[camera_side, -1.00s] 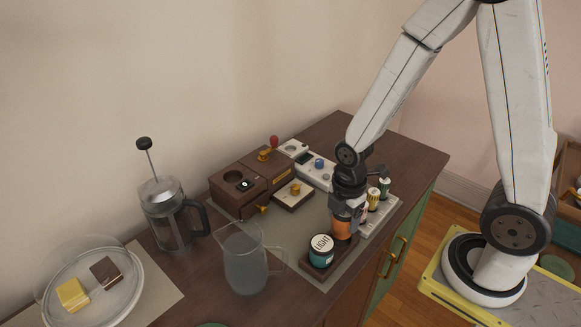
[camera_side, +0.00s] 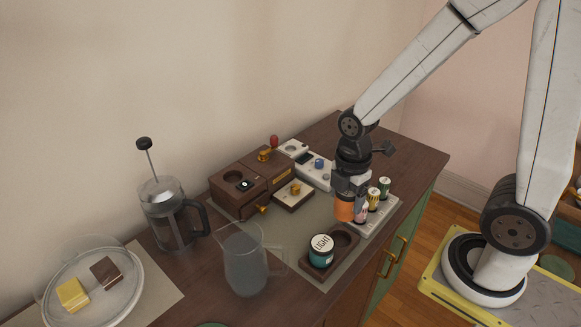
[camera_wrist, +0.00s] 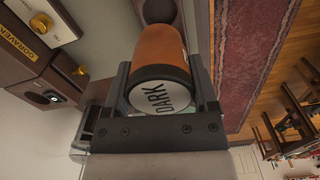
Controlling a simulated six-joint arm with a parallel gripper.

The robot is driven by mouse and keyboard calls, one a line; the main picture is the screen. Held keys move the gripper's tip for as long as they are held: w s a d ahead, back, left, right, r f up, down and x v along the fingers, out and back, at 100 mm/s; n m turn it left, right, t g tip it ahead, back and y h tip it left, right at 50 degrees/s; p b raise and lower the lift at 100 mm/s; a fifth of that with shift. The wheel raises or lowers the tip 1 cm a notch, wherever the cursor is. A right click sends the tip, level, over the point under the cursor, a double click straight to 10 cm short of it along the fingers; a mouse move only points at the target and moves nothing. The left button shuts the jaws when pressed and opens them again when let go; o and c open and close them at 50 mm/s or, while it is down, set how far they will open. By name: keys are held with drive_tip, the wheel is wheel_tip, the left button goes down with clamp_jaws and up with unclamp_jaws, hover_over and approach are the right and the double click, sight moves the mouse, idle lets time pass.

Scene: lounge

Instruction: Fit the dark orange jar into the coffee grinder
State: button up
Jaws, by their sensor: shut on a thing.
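The dark orange jar (camera_side: 344,209) is in my gripper (camera_side: 349,200), held above the wooden two-hole stand. In the wrist view the jar (camera_wrist: 160,45) shows an orange body and a pale lid reading DARK, between the two fingers of my gripper (camera_wrist: 160,88). The coffee grinder appears to be the dark wooden unit (camera_side: 252,182) with a round opening on its left top and brass knobs, at the back of the cabinet, left of my gripper. Part of it also shows at the left of the wrist view (camera_wrist: 35,60).
A teal jar marked LIGHT (camera_side: 321,251) stands in the wooden stand (camera_side: 343,243), beside an empty hole. A clear jug (camera_side: 244,262) and a French press (camera_side: 172,215) stand to the left. A pale rack (camera_side: 384,212) holds small colored containers at right.

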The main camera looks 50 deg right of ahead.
drive_tip(key=shift+w, duration=0.1)
idle(0.3)
drive_tip(key=w+a+r, duration=0.2)
drive_tip(key=w+a, duration=0.1)
drive_tip(key=w, duration=1.2)
drive_tip(key=w+a+r, duration=0.3)
drive_tip(key=w, duration=1.1)
drive_tip(key=shift+w+a, duration=0.15)
drive_tip(key=shift+w, duration=0.25)
drive_tip(key=shift+f, duration=0.15)
drive_tip(key=shift+f, duration=3)
drive_tip(key=shift+f, duration=1.3)
drive_tip(key=o, duration=1.3)
drive_tip(key=shift+c, duration=0.2)
